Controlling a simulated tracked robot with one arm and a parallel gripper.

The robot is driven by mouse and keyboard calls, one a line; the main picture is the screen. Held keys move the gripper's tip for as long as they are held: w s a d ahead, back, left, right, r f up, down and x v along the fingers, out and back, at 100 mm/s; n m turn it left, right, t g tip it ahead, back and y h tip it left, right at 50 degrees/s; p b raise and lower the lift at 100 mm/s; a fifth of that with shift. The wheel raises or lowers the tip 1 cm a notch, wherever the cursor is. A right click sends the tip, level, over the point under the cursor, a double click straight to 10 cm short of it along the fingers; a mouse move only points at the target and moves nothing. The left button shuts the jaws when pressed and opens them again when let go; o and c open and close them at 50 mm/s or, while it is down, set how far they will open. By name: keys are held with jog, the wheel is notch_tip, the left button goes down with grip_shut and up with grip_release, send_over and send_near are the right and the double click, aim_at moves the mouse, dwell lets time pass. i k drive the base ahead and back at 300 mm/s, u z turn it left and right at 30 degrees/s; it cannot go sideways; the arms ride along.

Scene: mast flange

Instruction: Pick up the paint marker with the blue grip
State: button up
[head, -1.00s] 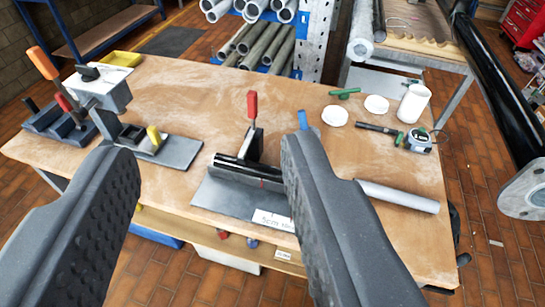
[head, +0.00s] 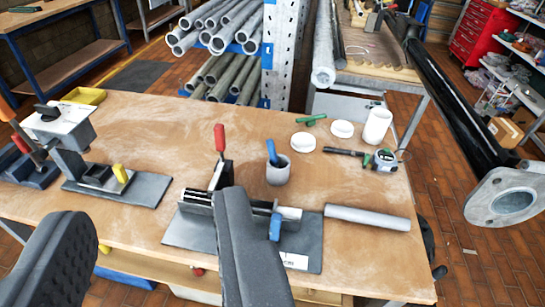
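A blue-topped stick (head: 271,152), which looks like the paint marker with the blue grip, leans in a grey cup (head: 279,173) on the bench; its lower part is hidden in the cup. Another blue piece (head: 275,227) shows upright at the dark fixture, just right of my right finger; I cannot tell what it belongs to. My gripper (head: 150,205) is open and empty, its dark fingers wide apart in the foreground. The cup is beyond and right of the right finger, apart from it.
A dark flanged mast (head: 505,197) juts in at right.

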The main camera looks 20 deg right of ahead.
aim_at(270, 143)
jog(key=z, duration=0.5)
jog(key=i, duration=1.15)
jog(key=z, duration=0.2)
